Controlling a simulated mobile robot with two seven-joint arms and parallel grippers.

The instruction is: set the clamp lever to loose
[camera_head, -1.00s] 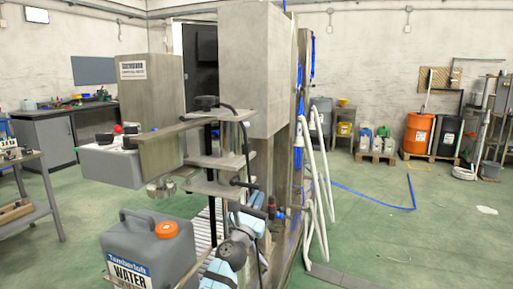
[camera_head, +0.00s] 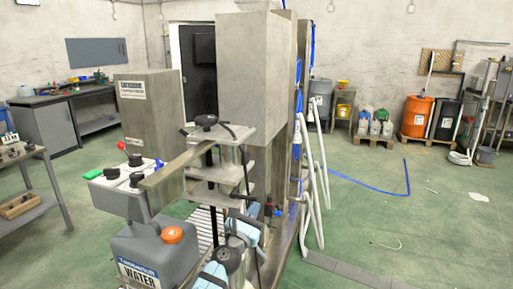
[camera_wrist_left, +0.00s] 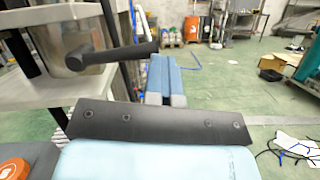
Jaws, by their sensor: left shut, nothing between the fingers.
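In the left wrist view a black clamp lever (camera_wrist_left: 115,54) sticks out sideways from a metal cylinder on the stand. My left gripper (camera_wrist_left: 160,64) is shut and empty, its blue fingers together just right of the lever's tip in the picture; contact cannot be told. In the head view my left gripper (camera_head: 252,208) is small and partly hidden beside the metal stand (camera_head: 207,192), which carries several black handles. Which of them is the clamp lever is hard to tell there. My right gripper is not in view.
A grey water jug (camera_head: 150,250) with an orange cap stands at the lower left, below a grey box (camera_head: 118,195) with knobs. A long flat bar (camera_head: 178,166) juts left from the stand. White hoses (camera_head: 312,185) hang on the right; the green floor beyond is mostly open.

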